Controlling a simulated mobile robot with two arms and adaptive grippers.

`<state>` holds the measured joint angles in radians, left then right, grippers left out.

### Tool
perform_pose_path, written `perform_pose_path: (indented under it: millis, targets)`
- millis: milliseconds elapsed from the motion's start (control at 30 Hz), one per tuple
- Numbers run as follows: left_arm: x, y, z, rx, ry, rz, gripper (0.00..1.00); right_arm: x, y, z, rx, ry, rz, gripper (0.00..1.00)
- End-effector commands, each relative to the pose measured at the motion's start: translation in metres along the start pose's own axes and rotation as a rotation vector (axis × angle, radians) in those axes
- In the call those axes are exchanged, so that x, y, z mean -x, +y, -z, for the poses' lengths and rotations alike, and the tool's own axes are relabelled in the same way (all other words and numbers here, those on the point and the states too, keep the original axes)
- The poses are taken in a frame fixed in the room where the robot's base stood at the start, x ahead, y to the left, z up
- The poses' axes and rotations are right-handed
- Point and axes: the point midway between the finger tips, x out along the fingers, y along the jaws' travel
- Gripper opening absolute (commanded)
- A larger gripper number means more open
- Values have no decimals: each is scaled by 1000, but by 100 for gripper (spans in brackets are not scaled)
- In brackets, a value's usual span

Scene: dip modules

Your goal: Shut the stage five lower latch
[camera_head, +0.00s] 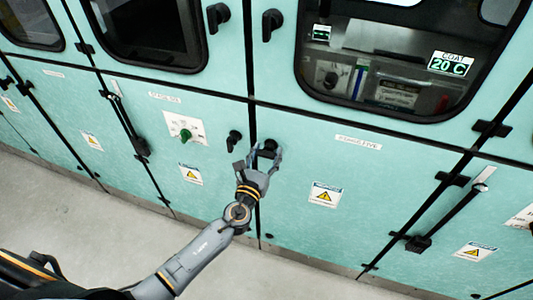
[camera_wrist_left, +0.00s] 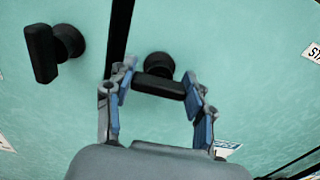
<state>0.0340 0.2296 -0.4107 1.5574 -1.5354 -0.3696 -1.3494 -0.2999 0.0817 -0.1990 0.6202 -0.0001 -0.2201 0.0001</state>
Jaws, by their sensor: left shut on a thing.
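The stage five lower latch (camera_head: 268,149) is a black turn handle at the upper left corner of the pale green lower door marked stage five (camera_head: 358,142). My left gripper (camera_head: 262,155) is on it. In the left wrist view the latch's bar (camera_wrist_left: 160,86) lies roughly crosswise between the two blue-padded fingers of my left gripper (camera_wrist_left: 160,95), with its round base (camera_wrist_left: 160,65) behind. The fingers are closed on the ends of the bar. My right gripper is not in view.
A similar black latch (camera_head: 234,138) sits just left across the dark door gap, also seen in the left wrist view (camera_wrist_left: 55,50). Two upper latches (camera_head: 271,24) (camera_head: 217,16) are above. A long black door handle (camera_head: 450,215) is at right. The grey floor (camera_head: 130,225) is clear.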

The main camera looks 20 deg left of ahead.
Motion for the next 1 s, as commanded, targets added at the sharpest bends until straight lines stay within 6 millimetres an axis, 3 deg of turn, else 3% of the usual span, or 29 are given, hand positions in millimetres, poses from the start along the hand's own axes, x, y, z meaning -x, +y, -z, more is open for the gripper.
perform_pose_path:
  millis: [367,1000]
  targets:
    - [0,0,3,218,-1,0,22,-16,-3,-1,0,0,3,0]
    - [0,3,3,826,-2,0,22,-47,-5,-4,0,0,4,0]
